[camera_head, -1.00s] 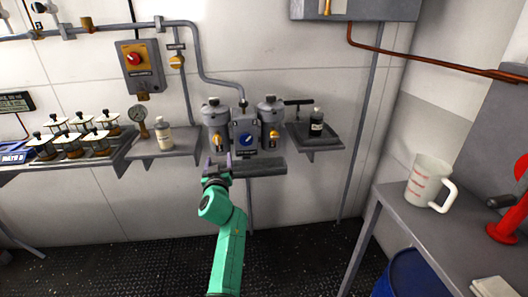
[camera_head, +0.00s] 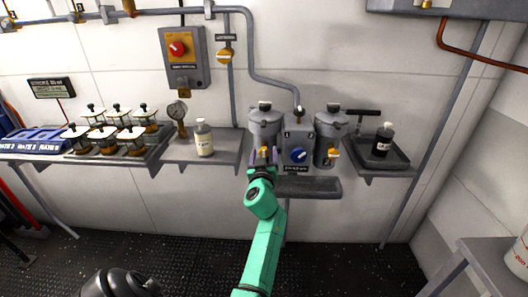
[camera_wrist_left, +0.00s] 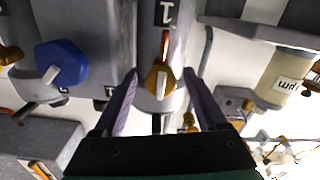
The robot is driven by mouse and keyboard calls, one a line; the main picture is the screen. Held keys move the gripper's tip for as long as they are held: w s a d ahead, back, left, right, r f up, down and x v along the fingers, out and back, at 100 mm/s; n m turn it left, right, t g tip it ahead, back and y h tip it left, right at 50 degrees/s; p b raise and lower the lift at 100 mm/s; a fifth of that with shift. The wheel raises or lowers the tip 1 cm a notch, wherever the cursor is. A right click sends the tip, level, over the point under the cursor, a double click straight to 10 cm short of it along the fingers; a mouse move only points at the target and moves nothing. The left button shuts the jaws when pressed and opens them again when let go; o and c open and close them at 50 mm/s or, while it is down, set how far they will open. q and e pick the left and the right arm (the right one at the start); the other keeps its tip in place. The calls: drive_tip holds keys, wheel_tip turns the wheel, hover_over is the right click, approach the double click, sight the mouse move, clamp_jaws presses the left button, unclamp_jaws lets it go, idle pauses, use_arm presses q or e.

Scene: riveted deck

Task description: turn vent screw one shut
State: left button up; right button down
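The yellow vent screw (camera_wrist_left: 160,80) sits on the grey canister marked 1 (camera_wrist_left: 163,45). In the wrist view it shows a pale bar and an orange upper part. My left gripper (camera_wrist_left: 161,75) is open, with one finger on each side of the screw; I cannot tell whether the fingers touch it or how deep they reach. In the head view my left gripper (camera_head: 262,156) is at the front of the left canister (camera_head: 265,124) and mostly hides the screw. My right gripper is in neither view.
A blue knob on a grey block (camera_head: 298,156) and a second canister (camera_head: 330,135) with a yellow screw stand just right. A tray (camera_head: 310,187) is below. A labelled bottle (camera_head: 204,138) is to the left, a dark bottle (camera_head: 382,140) to the right.

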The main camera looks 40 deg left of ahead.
use_arm(q)
drive_tip(key=shift+r, duration=0.1)
drive_tip(key=c, duration=0.4)
drive_tip(key=shift+s, duration=0.1)
clamp_jaws()
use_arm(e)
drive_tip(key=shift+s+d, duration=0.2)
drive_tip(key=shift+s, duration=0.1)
